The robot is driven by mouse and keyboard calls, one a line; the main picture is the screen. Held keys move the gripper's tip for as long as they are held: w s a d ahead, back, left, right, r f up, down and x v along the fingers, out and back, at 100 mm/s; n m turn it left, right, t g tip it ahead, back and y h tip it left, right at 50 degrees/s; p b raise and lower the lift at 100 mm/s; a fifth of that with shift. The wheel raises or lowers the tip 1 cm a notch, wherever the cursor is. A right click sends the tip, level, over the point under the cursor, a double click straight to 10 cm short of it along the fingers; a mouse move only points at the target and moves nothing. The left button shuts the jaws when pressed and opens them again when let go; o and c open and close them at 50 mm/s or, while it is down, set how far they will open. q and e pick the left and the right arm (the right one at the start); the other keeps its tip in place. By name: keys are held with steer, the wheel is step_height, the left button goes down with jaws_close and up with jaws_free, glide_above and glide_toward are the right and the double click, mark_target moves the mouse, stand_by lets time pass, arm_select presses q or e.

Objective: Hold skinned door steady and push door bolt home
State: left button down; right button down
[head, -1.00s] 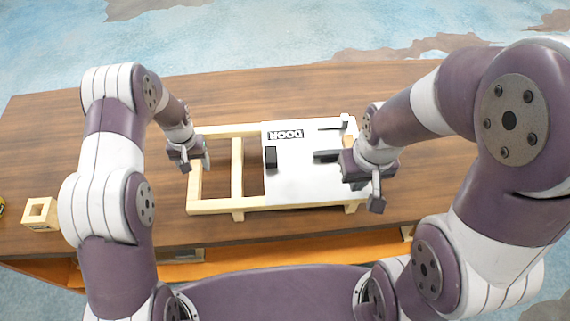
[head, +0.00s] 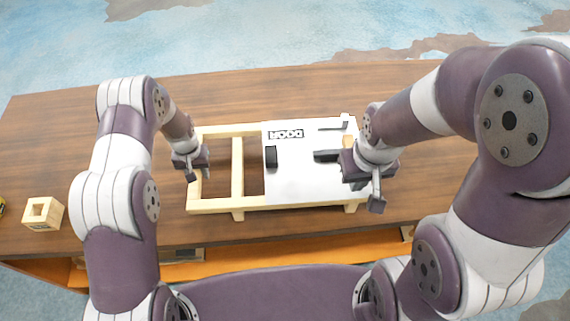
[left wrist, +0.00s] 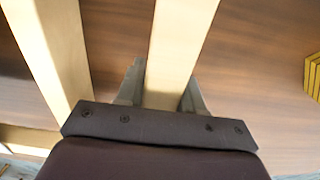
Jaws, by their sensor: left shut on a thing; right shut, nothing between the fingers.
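The skinned door is a light wooden frame (head: 237,170) with a white panel (head: 300,180) marked DOOR over its right part, lying on the table. A dark block (head: 271,157) and the dark door bolt (head: 327,156) sit on the panel with a gap between them. My left gripper (head: 194,172) is shut on the frame's left end bar; the left wrist view shows the bar (left wrist: 180,50) between its fingers (left wrist: 160,88). My right gripper (head: 366,186) is shut and empty at the panel's right side, close to the bolt's right end. Whether it touches the bolt is hidden.
A small wooden block with a square hole (head: 42,213) stands on the table (head: 110,240) at the left. A small upright piece (head: 345,121) stands at the panel's far right corner. The table behind the door is clear.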

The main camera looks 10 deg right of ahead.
arm_select(q)
steer(key=shift+d, duration=0.35)
stand_by(0.6)
steer(key=shift+s+f, duration=0.15)
stand_by(1.4)
